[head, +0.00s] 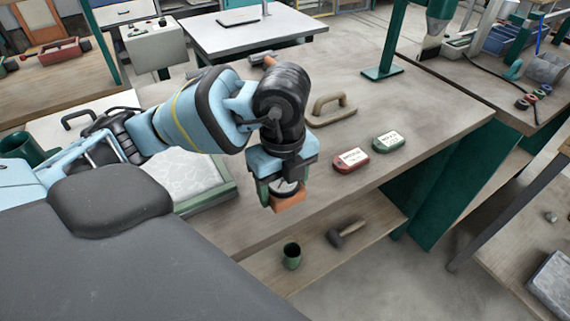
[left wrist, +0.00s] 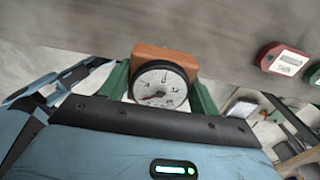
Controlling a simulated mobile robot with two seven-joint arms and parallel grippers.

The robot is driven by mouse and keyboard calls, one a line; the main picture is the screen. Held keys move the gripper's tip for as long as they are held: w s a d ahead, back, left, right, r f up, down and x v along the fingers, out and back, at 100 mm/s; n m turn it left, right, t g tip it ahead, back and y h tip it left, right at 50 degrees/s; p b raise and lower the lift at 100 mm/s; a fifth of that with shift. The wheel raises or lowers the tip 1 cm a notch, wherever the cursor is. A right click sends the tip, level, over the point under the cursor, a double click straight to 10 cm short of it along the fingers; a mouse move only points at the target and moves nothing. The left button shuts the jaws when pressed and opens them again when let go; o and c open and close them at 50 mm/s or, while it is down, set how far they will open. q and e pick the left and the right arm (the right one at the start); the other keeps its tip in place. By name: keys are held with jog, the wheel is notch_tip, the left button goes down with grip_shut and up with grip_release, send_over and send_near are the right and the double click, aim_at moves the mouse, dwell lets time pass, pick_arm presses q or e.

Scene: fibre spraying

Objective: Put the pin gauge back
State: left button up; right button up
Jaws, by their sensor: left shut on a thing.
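The pin gauge (head: 289,202) has an orange-brown body with a round white dial. My left gripper (head: 284,184) is shut on it near the front edge of the wooden workbench (head: 310,180). In the left wrist view the gauge (left wrist: 162,57) sits between the two green fingers, its dial facing the camera. The head view does not make clear how high the gauge is above the bench top. My right gripper is not in view.
A tray (head: 190,178) is on the left. A green cup (head: 291,256) and a hammer (head: 346,232) are on the lower shelf.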

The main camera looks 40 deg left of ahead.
pick_arm(q)
jog(key=w+a, duration=0.3)
jog(key=w, duration=0.2)
jog(key=w+a, duration=0.2)
jog(key=w, duration=0.1)
jog(key=shift+a+f, duration=0.3)
jog(key=shift+f, duration=1.85)
jog(key=shift+f, duration=0.1)
jog(key=o, duration=1.2)
jog(key=shift+f, duration=0.1)
notch_tip(320, 180, up, 12)
jog(key=p, duration=0.1)
jog(key=shift+r, duration=0.2)
